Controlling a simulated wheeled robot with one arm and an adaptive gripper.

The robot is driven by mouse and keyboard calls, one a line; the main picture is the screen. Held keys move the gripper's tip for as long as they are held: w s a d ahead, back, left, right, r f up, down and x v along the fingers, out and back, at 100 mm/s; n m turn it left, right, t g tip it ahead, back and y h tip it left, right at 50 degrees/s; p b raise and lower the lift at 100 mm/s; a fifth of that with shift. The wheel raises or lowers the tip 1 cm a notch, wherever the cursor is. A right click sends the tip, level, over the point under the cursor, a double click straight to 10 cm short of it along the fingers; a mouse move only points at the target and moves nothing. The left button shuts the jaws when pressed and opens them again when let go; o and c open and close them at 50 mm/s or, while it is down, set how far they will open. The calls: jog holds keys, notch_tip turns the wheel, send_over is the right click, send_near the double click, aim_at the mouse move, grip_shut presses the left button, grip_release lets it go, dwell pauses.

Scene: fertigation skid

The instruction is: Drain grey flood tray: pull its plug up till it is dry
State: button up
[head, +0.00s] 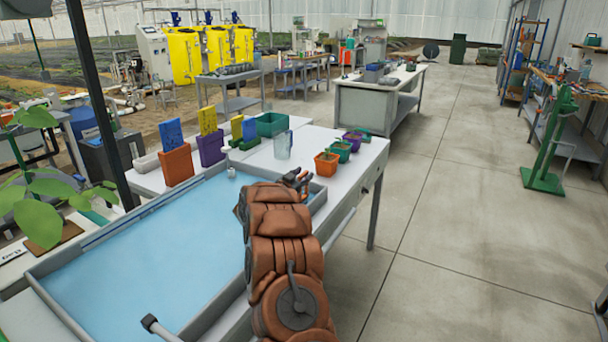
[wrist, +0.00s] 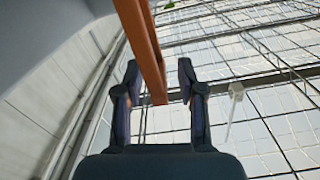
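The grey flood tray (head: 222,306) fills the lower left of the head view and holds a sheet of light blue water. A small pale knob (head: 231,172), apparently the plug's top, stands up near the tray's far end. My gripper (head: 301,180) is above the tray's far right corner, to the right of the knob and apart from it. In the wrist view my gripper's two dark fingers (wrist: 158,82) are spread. An orange bar (wrist: 146,45) shows between them; I cannot tell what it belongs to or whether it is touched. My arm hides part of the tray's right side.
Beyond the tray, a white bench holds an orange bin (head: 176,166), a purple bin (head: 211,149), a clear jug (head: 283,145) and several seedling pots (head: 326,163). A grey pipe or lever (head: 160,328) juts over the near water.

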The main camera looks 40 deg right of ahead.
jog(key=shift+w+d, duration=0.15)
jog(key=shift+d, duration=0.25)
jog(key=shift+c, duration=0.3)
grip_shut()
